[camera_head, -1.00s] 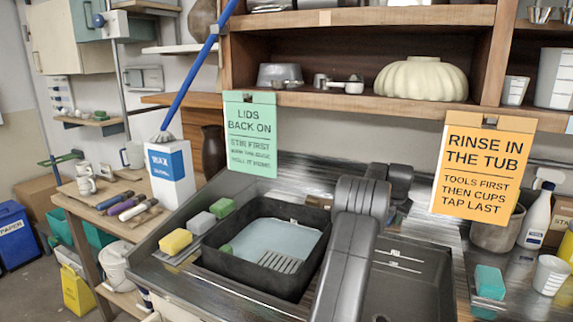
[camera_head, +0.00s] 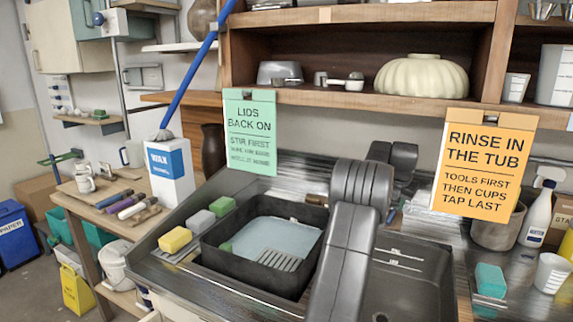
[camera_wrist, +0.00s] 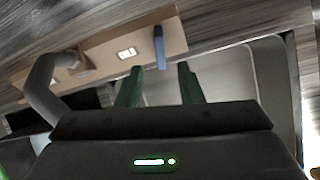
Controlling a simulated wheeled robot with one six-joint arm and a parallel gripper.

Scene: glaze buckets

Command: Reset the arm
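My gripper (camera_wrist: 160,68) shows in the wrist view as two green fingers standing apart. I see nothing held between them. Beyond the fingertips is a light brown wooden surface with a small white label and an upright blue bar (camera_wrist: 159,47). In the head view my grey arm rises from the front over the sink bench, bent at its elbow. The gripper itself is hidden there behind the arm links.
A black tub (camera_head: 258,278) stands left of my arm, with sponges (camera_head: 175,240) beside it. Signs hang from the shelf: green (camera_head: 250,130), orange (camera_head: 482,165). A white spray bottle (camera_head: 536,215) is right.

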